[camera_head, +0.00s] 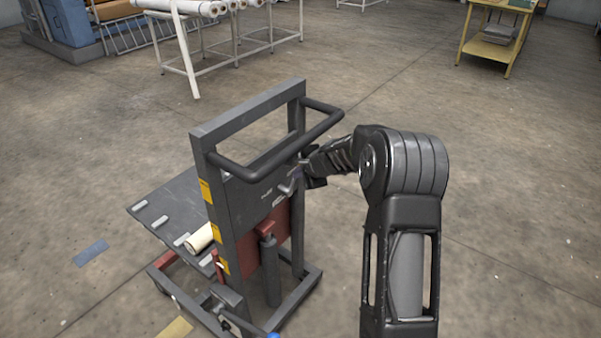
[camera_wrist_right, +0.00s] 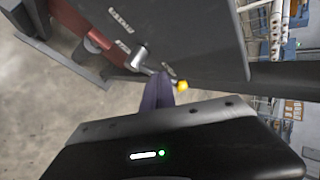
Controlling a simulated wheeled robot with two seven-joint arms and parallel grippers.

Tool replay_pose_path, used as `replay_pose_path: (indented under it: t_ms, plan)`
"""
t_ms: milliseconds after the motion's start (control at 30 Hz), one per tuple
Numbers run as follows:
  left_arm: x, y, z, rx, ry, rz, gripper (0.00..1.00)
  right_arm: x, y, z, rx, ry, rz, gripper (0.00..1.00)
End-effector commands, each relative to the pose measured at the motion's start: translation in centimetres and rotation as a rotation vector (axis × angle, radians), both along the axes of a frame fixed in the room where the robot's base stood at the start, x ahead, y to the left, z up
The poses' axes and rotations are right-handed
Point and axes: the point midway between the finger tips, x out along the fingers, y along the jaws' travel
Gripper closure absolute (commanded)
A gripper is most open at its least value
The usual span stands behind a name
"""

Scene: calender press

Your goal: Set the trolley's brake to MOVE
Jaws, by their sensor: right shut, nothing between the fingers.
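The trolley (camera_head: 247,140) stands left of centre in the head view, a dark grey upright frame with a black push handle (camera_head: 262,168). A small metal brake lever (camera_head: 287,187) sits on its dark panel. In the right wrist view the lever (camera_wrist_right: 150,68) runs from a round pivot to a yellow knob (camera_wrist_right: 182,85). My left gripper is out of view.
The trolley's flat deck (camera_head: 170,215) extends left, with a pale roll (camera_head: 200,238) near the frame. A white rack with rolls (camera_head: 190,60) stands behind, and a yellow table (camera_head: 490,45) at the back right. The floor to the right is clear.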

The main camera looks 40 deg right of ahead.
Motion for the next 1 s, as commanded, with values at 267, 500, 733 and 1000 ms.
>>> replay_pose_path:
  t_ms: [267,500,733,1000]
  plan:
    - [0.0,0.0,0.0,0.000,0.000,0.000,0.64,0.0,0.0,0.1,0.000,0.000,0.000,1.00]
    - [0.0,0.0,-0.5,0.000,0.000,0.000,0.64,-1.5,0.1,0.7,0.001,-0.002,-0.003,1.00]
    - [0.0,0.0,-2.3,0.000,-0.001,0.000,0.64,-5.7,0.8,0.5,0.001,-0.003,-0.002,1.00]
    - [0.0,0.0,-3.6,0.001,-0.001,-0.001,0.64,-11.0,1.5,0.7,0.000,-0.002,-0.002,1.00]
